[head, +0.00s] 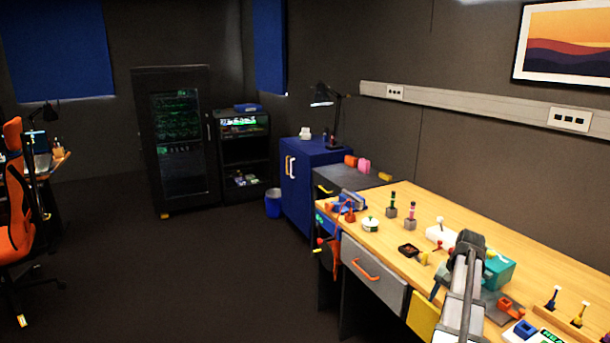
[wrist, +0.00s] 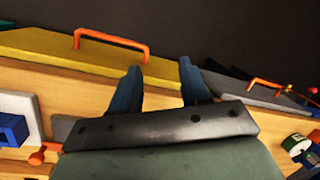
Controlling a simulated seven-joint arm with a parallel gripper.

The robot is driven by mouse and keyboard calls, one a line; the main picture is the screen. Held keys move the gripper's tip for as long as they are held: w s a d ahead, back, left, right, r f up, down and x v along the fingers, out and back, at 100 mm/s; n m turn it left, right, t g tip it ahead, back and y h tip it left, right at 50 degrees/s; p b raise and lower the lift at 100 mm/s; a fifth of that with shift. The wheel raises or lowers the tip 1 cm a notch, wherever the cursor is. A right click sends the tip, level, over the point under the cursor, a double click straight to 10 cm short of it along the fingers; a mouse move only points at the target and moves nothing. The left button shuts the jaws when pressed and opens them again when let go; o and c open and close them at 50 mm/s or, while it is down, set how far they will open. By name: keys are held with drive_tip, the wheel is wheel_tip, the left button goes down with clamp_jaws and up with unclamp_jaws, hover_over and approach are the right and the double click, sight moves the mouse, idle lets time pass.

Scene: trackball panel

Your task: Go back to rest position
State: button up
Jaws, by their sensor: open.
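My gripper shows in the wrist view (wrist: 158,76), with two dark blue fingers spread apart and nothing between them. The fingers point toward the bench's front edge, where a yellow drawer front (wrist: 60,50) has an orange handle. In the head view my grey arm rises over the front right part of the wooden bench (head: 535,257), and the fingers are hard to make out there. A teal box (head: 499,270) stands just right of the arm. A white panel with a blue block (wrist: 14,128) is at the left of the wrist view.
Small joysticks (head: 411,213) and a round white-and-green item (head: 370,224) stand on the bench. An orange-handled grey drawer (head: 373,268) is below. Levers (head: 556,298) stand at the right. A blue cabinet (head: 308,190) is beyond; the floor at left is open.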

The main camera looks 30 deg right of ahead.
drive_tip(key=w+a+f+n+g, duration=0.2)
drive_tip(key=a+f+n, duration=0.1)
drive_tip(key=a+f, duration=1.2)
drive_tip(key=w+a+f+n+g, duration=0.1)
drive_tip(key=a+f+n+g, duration=0.1)
drive_tip(key=a+f, duration=1.35)
drive_tip(key=s+a+f+n+g, duration=0.1)
drive_tip(key=s+a+f+n, duration=0.1)
drive_tip(key=s+a+f, duration=0.2)
drive_tip(key=s+a+f+n+g+h, duration=0.1)
drive_tip(key=s+a+f, duration=0.3)
drive_tip(key=s+a, duration=0.7)
drive_tip(key=s+a+f+n+g+h, duration=0.1)
drive_tip(key=s+a+f+n, duration=0.3)
drive_tip(key=s+a, duration=0.4)
drive_tip(key=shift+a+f+g, duration=0.4)
drive_tip(key=shift+a+g, duration=0.05)
drive_tip(key=shift+g, duration=0.05)
drive_tip(key=shift+s, duration=0.1)
